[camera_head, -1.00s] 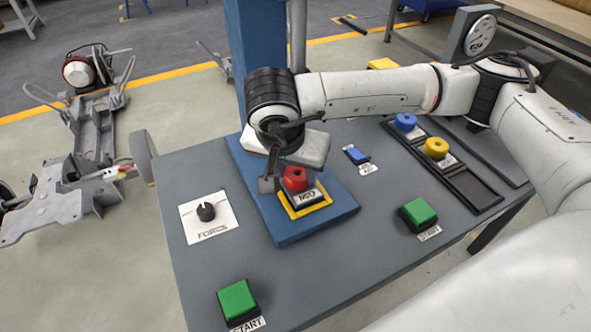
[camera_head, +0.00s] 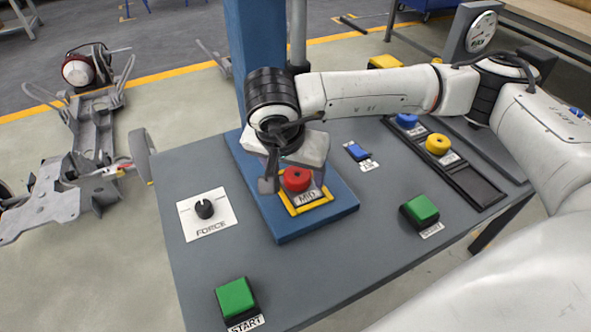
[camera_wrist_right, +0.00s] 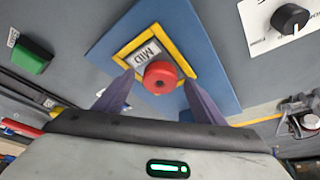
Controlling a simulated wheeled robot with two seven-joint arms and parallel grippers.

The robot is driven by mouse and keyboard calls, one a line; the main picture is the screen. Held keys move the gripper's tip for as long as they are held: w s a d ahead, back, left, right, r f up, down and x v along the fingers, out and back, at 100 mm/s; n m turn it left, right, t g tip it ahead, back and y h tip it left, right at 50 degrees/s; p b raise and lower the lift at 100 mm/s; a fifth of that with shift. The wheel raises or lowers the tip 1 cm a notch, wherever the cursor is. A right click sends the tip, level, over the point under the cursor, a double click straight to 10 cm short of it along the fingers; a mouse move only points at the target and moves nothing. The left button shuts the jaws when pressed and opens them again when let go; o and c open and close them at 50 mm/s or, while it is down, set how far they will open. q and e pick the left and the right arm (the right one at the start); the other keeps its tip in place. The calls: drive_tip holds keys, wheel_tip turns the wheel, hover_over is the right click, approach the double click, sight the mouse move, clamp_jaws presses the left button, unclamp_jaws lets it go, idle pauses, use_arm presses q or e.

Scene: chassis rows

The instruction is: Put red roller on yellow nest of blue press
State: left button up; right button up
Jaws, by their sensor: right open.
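The red roller (camera_head: 296,179) sits at the yellow nest (camera_head: 318,204) on the blue press base (camera_head: 282,226), behind the MID label. In the right wrist view the roller (camera_wrist_right: 160,77) overlaps one edge of the yellow frame (camera_wrist_right: 183,62). My right gripper (camera_head: 293,180) is above the nest and open, with a finger on each side of the roller. In the wrist view the open fingers (camera_wrist_right: 158,84) show gaps to the roller on both sides. The roller's underside is hidden. My left gripper is not in view.
A FORCE knob (camera_head: 204,209) and a green START button (camera_head: 236,299) are left of the press. A dark tray (camera_head: 473,186) holds a blue roller (camera_head: 407,121) and a yellow roller (camera_head: 438,144).

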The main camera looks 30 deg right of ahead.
drive_tip(key=shift+a+r, duration=0.2)
drive_tip(key=shift+r, duration=0.3)
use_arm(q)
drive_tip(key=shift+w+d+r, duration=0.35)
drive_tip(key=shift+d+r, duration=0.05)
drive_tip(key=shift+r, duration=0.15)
use_arm(e)
drive_tip(key=v, duration=0.9)
drive_tip(key=shift+s, duration=0.25)
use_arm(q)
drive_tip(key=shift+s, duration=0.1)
use_arm(e)
drive_tip(key=shift+r, duration=0.1)
